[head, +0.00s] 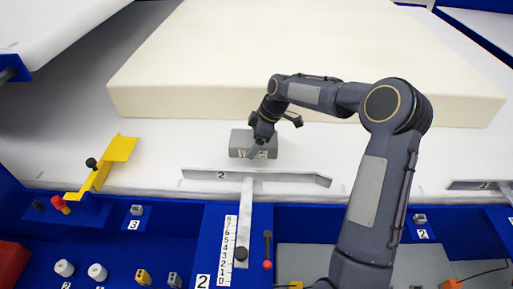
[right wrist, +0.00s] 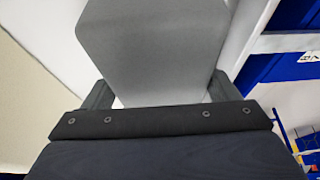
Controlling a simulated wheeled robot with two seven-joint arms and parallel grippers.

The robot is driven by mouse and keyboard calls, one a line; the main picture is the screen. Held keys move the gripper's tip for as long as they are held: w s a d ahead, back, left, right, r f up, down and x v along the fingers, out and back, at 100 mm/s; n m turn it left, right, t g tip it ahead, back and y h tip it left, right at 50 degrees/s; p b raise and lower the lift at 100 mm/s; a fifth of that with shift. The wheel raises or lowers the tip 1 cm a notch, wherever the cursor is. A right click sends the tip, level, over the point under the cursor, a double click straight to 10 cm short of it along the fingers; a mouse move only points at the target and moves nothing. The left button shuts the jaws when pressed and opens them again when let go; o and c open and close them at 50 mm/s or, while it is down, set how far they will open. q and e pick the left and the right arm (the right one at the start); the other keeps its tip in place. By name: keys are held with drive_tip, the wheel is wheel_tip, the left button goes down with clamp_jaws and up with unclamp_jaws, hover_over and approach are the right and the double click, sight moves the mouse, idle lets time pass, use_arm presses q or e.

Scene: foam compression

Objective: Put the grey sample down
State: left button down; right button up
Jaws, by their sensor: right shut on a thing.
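The grey sample (head: 240,144) is a small grey block in the head view, over the white table surface (head: 80,140) between the metal bar marked 2 and the big cream foam block. My right gripper (head: 264,136) is at its right part, with the arm reaching in from the lower right. In the right wrist view the grey sample (right wrist: 155,50) fills the space between the two fingers of my right gripper (right wrist: 158,92), which is shut on it. I cannot tell whether the sample touches the table. My left gripper is not in view.
The cream foam block (head: 300,60) lies just behind the sample. The metal bar (head: 215,175) marked 2 runs in front of it. A yellow bracket (head: 105,170) stands at left. Blue panels with knobs and a ruler (head: 229,250) line the front.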

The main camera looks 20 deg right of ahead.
drive_tip(key=shift+w+d+f, duration=0.1)
drive_tip(key=shift+d+f, duration=0.15)
drive_tip(key=shift+f, duration=0.8)
drive_tip(key=shift+d+f, duration=0.2)
drive_tip(key=shift+f, duration=0.8)
drive_tip(key=o, duration=0.9)
